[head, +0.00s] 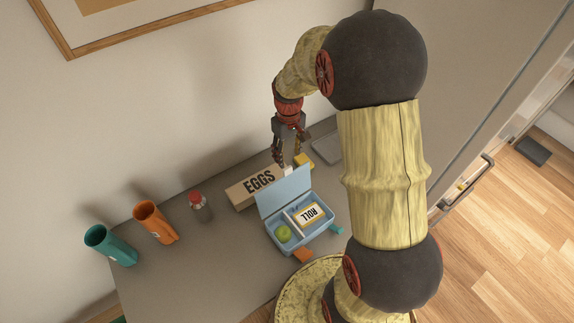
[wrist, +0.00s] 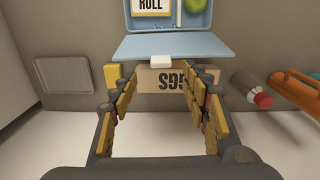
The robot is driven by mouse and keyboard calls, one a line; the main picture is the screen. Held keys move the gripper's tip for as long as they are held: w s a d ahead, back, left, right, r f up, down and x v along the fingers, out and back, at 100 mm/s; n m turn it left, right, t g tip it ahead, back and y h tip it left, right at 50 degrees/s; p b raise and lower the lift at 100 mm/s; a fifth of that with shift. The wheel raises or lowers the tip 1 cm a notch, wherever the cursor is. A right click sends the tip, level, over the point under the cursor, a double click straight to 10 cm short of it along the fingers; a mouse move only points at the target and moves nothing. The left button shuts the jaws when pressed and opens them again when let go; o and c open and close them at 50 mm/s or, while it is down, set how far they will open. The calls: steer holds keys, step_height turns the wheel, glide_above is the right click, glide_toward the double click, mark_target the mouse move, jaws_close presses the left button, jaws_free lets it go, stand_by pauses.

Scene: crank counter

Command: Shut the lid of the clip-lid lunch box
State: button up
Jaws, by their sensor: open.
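The blue lunch box (head: 310,238) sits open on the grey counter in the head view, with a green apple (head: 283,233) and a box marked ROLL (head: 308,214) in separate compartments. Its lid (head: 284,193) stands raised at the back edge; it also shows in the wrist view (wrist: 170,46), with a white clip (wrist: 175,62) on its edge. My gripper (head: 279,165) is above and behind the raised lid, apart from it as far as I can tell. In the wrist view my gripper (wrist: 160,85) is open, with nothing held between its fingers.
An EGGS carton (head: 255,186) lies behind the lunch box; a yellow block (head: 304,160) is near it. A red-capped bottle (head: 200,206), an orange cup (head: 155,222) and a teal cup (head: 110,245) stand to the left. A flat grey panel (wrist: 63,75) lies left in the wrist view.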

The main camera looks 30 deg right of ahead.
mark_target(287, 168)
step_height(287, 168, down, 7)
steer(key=shift+w+a+f+p, duration=0.1)
steer(key=shift+f+p, duration=0.05)
steer(key=shift+p, duration=0.2)
steer(key=c, duration=0.4)
steer(key=c, duration=0.7)
jaws_close()
